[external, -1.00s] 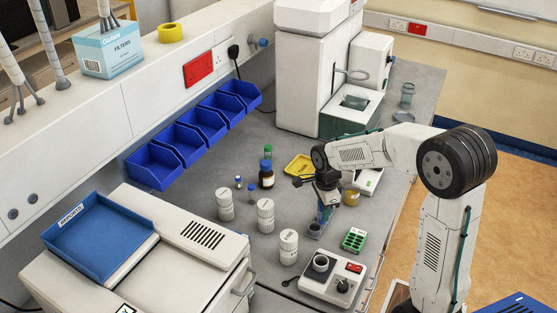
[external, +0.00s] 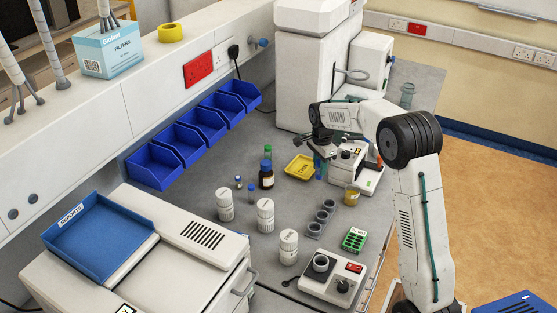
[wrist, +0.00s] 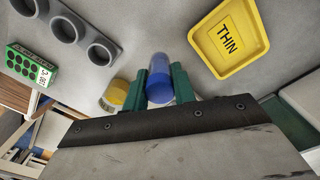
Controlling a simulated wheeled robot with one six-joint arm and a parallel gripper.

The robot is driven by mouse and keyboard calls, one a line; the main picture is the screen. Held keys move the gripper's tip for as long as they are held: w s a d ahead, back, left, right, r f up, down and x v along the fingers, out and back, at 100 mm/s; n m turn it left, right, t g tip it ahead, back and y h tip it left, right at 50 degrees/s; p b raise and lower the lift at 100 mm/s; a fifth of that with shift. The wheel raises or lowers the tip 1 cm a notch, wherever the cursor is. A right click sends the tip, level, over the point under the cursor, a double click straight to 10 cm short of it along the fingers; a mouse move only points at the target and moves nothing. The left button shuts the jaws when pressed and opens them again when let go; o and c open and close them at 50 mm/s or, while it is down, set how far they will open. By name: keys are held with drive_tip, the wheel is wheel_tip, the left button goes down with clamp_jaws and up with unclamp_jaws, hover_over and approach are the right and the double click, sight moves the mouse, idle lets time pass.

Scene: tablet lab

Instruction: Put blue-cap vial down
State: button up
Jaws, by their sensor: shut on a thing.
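My gripper (external: 321,150) is shut on the blue-cap vial (external: 319,168), which hangs below it beside the yellow tray. In the wrist view the vial (wrist: 159,85) is gripped between my green fingers (wrist: 160,88), with bare grey bench around it. I cannot tell its exact height above the bench. The yellow tray marked THIN (external: 296,167) is just left of the vial in the external view; it also shows in the wrist view (wrist: 205,40), at upper right. The grey rack (external: 313,229) stands nearer the camera, its visible holes empty.
A yellow jar (external: 352,197) and a white instrument (external: 370,181) stand close right of my gripper. A brown bottle (external: 266,176), small vials and white tubs (external: 265,216) stand to the left. Bench between tray and rack is clear.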

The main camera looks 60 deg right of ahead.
hover_over(298, 168)
drive_tip(key=shift+d+f, duration=0.1)
drive_tip(key=shift+f, duration=2.35)
drive_tip(key=shift+f, duration=0.15)
drive_tip(key=o, duration=1)
